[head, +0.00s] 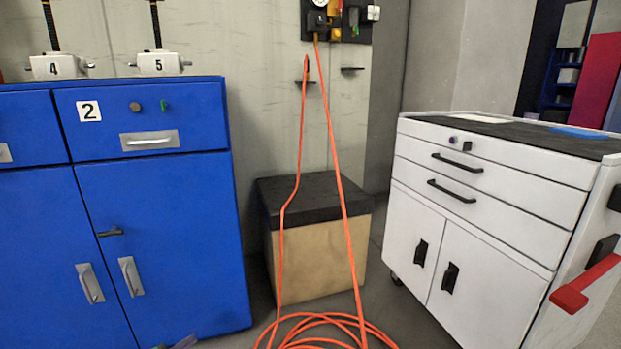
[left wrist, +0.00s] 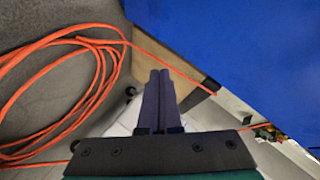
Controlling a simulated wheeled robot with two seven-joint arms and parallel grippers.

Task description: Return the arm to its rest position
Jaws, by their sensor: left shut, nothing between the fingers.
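My left gripper (head: 181,343) shows only as dark purple fingertips at the bottom edge of the head view, low in front of the blue cabinet (head: 165,230). In the left wrist view its two fingers (left wrist: 159,76) lie side by side, shut and empty. They point towards the area between the blue cabinet's face and the floor. Most of the left arm is out of the head view. My right gripper is not in view.
An orange hose (head: 345,200) hangs from the wall and coils on the floor. A black-topped box (head: 325,260) stands behind it. A white tool cabinet (head: 480,215) with a red bar (head: 585,285) stands right. Two white screw jacks, 4 (head: 56,67) and 5 (head: 160,63), top the blue cabinet.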

